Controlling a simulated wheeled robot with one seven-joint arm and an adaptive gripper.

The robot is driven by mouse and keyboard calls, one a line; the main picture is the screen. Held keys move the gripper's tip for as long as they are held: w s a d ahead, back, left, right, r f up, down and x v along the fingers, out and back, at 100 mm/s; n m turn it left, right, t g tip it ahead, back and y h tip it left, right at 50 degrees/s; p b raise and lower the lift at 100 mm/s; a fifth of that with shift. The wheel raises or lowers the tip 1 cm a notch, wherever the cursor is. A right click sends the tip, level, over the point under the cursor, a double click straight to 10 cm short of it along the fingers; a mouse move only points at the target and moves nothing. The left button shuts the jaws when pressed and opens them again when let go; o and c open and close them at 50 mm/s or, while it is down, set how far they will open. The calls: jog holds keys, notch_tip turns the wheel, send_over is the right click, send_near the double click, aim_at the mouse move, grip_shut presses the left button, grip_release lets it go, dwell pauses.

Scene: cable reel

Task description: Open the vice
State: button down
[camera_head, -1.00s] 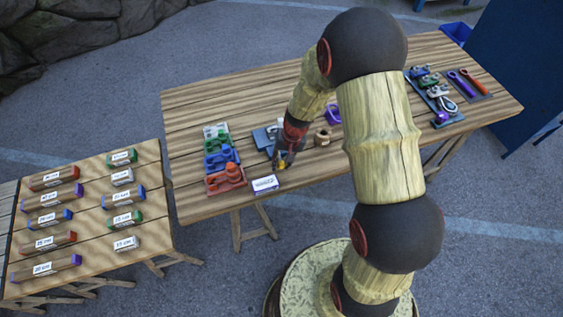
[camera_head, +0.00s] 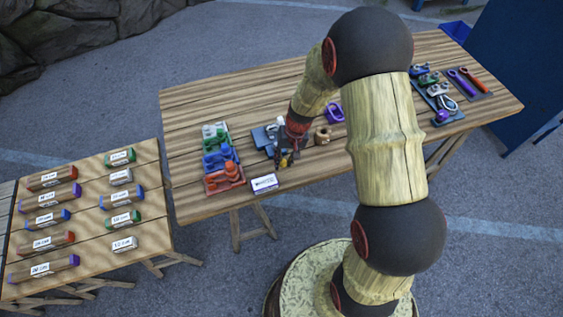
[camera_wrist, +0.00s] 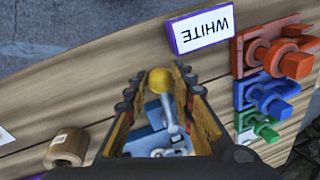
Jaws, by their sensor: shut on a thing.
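The blue vice (camera_head: 261,137) stands on the large wooden table, partly hidden behind my gripper in the head view. In the wrist view its light blue body (camera_wrist: 143,140) and a grey bar ending in a yellow knob (camera_wrist: 159,80) show between my fingers. My gripper (camera_head: 284,161) is at the near side of the vice. In the wrist view my gripper (camera_wrist: 160,92) has a finger on each side of the knobbed handle and is shut on it. The exact contact is hard to see.
A card reading WHITE (camera_wrist: 201,29) stands close by. Red (camera_head: 224,178), blue (camera_head: 219,160) and green-and-white (camera_head: 214,132) pieces lie left of the vice. Tools lie at the table's far right.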

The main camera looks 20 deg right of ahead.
jog(key=d+n, duration=0.1)
jog(key=d+n+b, duration=0.1)
jog(key=shift+w+f+n+b, duration=0.15)
jog(key=shift+n+b, duration=0.15)
jog(key=d+n, duration=0.1)
jog(key=d+n+g+b, duration=0.1)
jog(key=shift+w+n, duration=0.3)
jog(key=shift+n, duration=0.1)
jog(key=d+n, duration=0.1)
jog(key=w+d+n, duration=0.1)
jog(key=shift+w+n+g, duration=0.1)
jog(key=shift+n+g, duration=0.2)
jog(key=shift+w+d+n+b, duration=0.3)
jog(key=shift+w+d+n, duration=0.15)
jog(key=shift+n, duration=0.45)
jog(key=w+n, duration=0.1)
jog(key=w+d+n, duration=0.1)
jog(key=n, duration=0.1)
jog(key=w+n+h, duration=0.1)
jog(key=shift+d+n+g, duration=0.3)
jog(key=shift+d+g, duration=0.1)
jog(key=shift+w+d+n+h+p, duration=0.2)
jog(key=shift+w+n+p, duration=0.15)
jog(key=shift+w+n, duration=0.65)
jog(key=shift+w+d+n+h+p, duration=0.1)
jog(key=shift+w+n+h+p, duration=0.15)
jog(key=shift+w+n, duration=0.75)
jog(key=shift+s+n, duration=0.25)
jog(key=shift+n, duration=0.05)
jog(key=shift+r, duration=0.2)
